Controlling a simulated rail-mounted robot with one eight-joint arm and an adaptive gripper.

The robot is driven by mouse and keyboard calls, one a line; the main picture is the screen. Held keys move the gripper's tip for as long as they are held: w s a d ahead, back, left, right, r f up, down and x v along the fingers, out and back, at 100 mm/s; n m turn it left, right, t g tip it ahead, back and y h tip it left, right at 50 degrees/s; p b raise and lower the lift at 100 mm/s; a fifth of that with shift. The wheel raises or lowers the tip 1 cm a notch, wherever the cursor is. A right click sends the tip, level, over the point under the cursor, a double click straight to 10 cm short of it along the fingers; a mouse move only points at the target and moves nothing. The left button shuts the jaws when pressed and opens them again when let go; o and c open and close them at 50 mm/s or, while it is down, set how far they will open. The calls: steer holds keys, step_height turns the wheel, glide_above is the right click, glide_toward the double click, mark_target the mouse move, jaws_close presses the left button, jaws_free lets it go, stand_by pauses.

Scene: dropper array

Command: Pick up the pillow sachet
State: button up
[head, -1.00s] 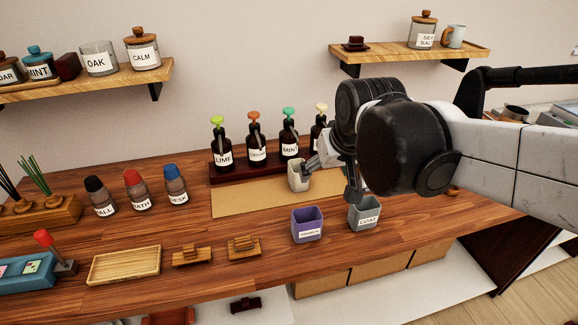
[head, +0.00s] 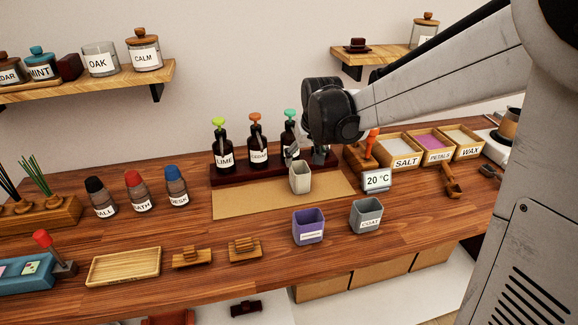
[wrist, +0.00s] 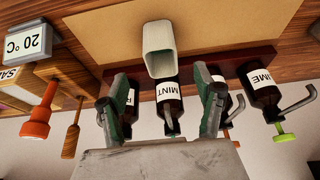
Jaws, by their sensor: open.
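No label reading "pillow" is legible. Three small open containers could be the sachet: a cream one (head: 300,179) on the tan mat, a purple one (head: 308,227) with an unreadable label, and a grey one (head: 365,217) marked COAT. My gripper (head: 305,155) is behind and above the cream container, by the pump bottles. In the wrist view my gripper (wrist: 166,92) is open, its fingers spread either side of the MINT bottle (wrist: 168,98). The cream container (wrist: 159,50) shows just past the fingertips, and nothing is visibly held.
Pump bottles stand on a dark red rack (head: 230,176) at the back. A 20 °C display (head: 376,180) and labelled bins (head: 402,151) are to the right. A wooden tray (head: 124,266) is front left. The tan mat (head: 245,203) is mostly clear.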

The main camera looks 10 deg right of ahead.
mark_target(300, 180)
steer(key=x, duration=0.7)
steer(key=shift+w+f, duration=0.1)
steer(key=shift+s+x, duration=0.2)
steer(key=shift+x, duration=2.6)
steer(key=shift+a, duration=0.1)
steer(key=c, duration=1.4)
steer(key=shift+o, duration=0.2)
